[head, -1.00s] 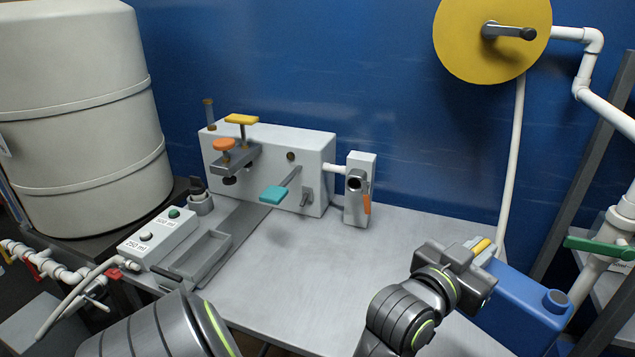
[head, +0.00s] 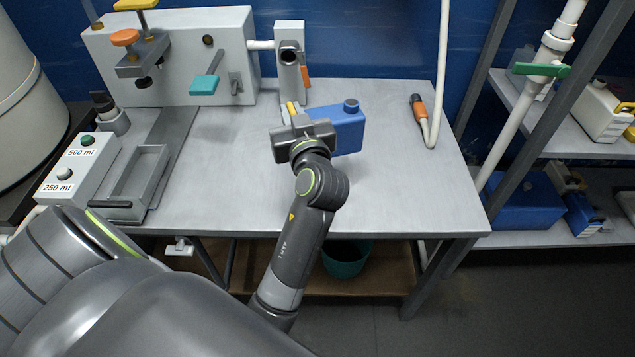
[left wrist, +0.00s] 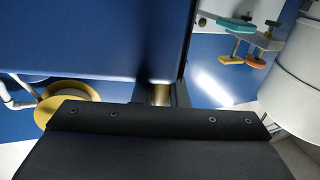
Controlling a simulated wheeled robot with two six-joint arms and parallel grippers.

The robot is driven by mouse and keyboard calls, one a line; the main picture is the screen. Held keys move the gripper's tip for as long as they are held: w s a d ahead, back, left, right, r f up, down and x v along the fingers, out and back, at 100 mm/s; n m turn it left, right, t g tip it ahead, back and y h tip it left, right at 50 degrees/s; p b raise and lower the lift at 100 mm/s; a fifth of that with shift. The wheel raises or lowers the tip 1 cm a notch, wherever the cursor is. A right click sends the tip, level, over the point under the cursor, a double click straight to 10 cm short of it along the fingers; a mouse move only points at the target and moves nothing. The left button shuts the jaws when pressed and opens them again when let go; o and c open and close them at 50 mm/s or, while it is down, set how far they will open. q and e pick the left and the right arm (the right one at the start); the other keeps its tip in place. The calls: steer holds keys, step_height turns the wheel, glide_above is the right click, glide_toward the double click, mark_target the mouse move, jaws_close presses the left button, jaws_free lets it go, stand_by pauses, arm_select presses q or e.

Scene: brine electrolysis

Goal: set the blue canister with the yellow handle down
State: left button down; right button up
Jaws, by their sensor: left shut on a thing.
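The blue canister (head: 348,130) is over the middle of the grey table, near its back half. Its blue cap faces up at the right end, and its yellow handle (head: 292,109) shows at the left end. My left gripper (head: 297,122) is shut on the handle, and its dark body hides part of the canister. In the left wrist view the blue side of the canister (left wrist: 90,38) fills the upper left, with a bit of the yellow handle (left wrist: 160,94) between the fingers. I cannot tell whether its base touches the table. My right gripper is out of view.
A grey machine (head: 180,60) with a teal lever (head: 204,85) and a nozzle post (head: 290,60) stand behind. A button box (head: 75,170) and a grey tray (head: 140,185) are left. A hose with an orange end (head: 420,110) lies right. The table's front right is clear.

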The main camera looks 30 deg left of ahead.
arm_select(q)
steer(key=shift+s+a+n+g+y, duration=0.25)
steer(key=shift+a+n+g+y, duration=0.05)
steer(key=shift+a+n+g, duration=0.1)
steer(key=shift+s+a+f, duration=0.1)
steer(key=shift+a+f, duration=0.05)
steer(key=shift+f, duration=0.25)
step_height(320, 180, down, 5)
steer(key=shift+f+b, duration=0.1)
steer(key=shift+b, duration=0.3)
steer(key=shift+f, duration=0.2)
step_height(320, 180, down, 3)
steer(key=shift+f, duration=0.3)
